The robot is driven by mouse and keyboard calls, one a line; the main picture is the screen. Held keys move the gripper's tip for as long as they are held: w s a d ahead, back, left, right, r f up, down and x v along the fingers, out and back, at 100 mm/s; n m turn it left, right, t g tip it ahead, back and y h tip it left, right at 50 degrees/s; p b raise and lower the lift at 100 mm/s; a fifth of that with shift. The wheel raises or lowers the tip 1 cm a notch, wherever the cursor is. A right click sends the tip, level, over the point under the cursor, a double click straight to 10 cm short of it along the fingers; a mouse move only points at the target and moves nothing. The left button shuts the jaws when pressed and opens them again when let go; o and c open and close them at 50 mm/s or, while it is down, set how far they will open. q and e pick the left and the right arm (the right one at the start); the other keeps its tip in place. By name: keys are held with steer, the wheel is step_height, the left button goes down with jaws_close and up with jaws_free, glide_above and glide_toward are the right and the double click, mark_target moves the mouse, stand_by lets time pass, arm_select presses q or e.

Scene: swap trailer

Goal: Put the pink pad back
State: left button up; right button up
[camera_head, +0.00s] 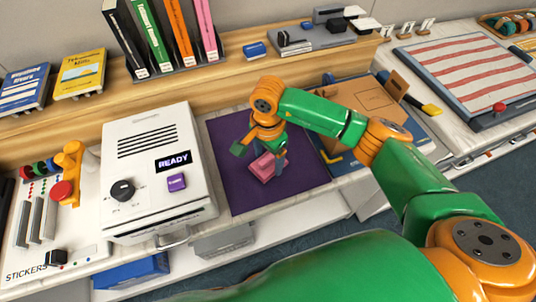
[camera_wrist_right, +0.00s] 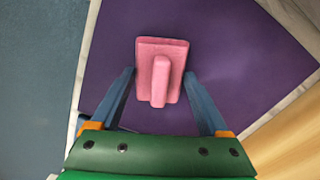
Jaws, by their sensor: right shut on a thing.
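The pink pad (camera_head: 262,167) is a small pink block with a raised ridge on its back, over the purple mat (camera_head: 225,140). My right gripper (camera_head: 267,165) reaches down over the mat and is shut on the pink pad. In the right wrist view, the pad (camera_wrist_right: 161,58) sits between the two blue-grey fingertips (camera_wrist_right: 159,76), its ridge facing the camera. I cannot tell whether the pad touches the mat or hangs just above it. My left gripper is not in view.
A white machine (camera_head: 150,160) reading "READY" stands left of the mat. A brown board (camera_head: 365,105) lies to the right, partly behind my arm. A wooden shelf (camera_head: 205,85) with upright books, a blue block (camera_head: 255,49) and a grey tray (camera_head: 320,42) runs behind.

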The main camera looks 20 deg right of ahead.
mark_target(268, 157)
steer(key=o, duration=0.9)
steer(key=shift+s+f, duration=0.1)
steer(key=shift+f, duration=0.05)
steer(key=shift+o, duration=1.3)
steer(key=shift+r, duration=0.5)
step_height(268, 157, up, 12)
steer(key=b, duration=0.2)
steer(key=shift+f, duration=0.25)
